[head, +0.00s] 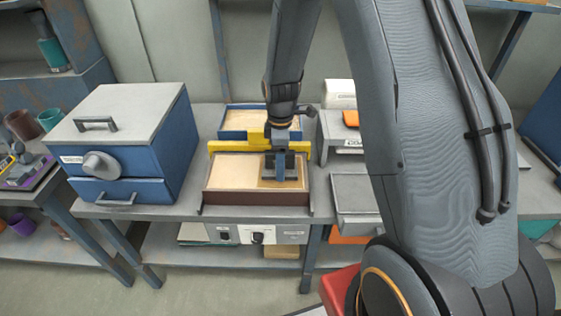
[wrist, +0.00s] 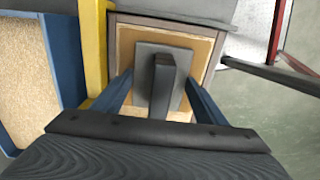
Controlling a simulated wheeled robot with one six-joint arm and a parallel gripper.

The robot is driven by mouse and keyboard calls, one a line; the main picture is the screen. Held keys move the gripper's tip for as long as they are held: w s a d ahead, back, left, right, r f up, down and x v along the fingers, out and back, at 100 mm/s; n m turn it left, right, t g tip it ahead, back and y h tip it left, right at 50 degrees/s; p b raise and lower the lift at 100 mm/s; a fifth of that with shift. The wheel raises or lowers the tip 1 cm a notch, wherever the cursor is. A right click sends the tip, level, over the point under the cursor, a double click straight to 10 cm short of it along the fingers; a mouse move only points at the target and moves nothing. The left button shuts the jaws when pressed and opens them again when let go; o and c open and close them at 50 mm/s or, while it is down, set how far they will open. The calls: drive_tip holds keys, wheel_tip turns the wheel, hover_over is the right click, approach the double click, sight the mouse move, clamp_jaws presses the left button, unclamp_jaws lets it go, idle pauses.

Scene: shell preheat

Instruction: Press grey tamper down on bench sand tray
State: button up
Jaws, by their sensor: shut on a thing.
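The grey tamper (head: 284,176) is a flat square plate with an upright bar handle. It is over the right part of the bench sand tray (head: 257,197), a brown-fronted tray of pale sand. My gripper (head: 279,157) points down and is shut on the tamper's handle. In the wrist view the tamper plate (wrist: 146,65) lies level between my blue fingers, with sand showing around it inside the tray rim (wrist: 135,19). The plate is at or very close to the sand; I cannot tell whether it touches.
A yellow bar (head: 222,147) runs behind the tray, with a blue sand tray (head: 233,134) beyond it. A blue oven-like box (head: 165,150) stands left. A grey-lidded bin (head: 362,190) and an orange item (head: 351,118) are right. Control knobs sit below the bench front.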

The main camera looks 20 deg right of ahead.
idle(0.7)
drive_tip(key=shift+r+p, duration=2.5)
drive_tip(key=shift+r, duration=0.95)
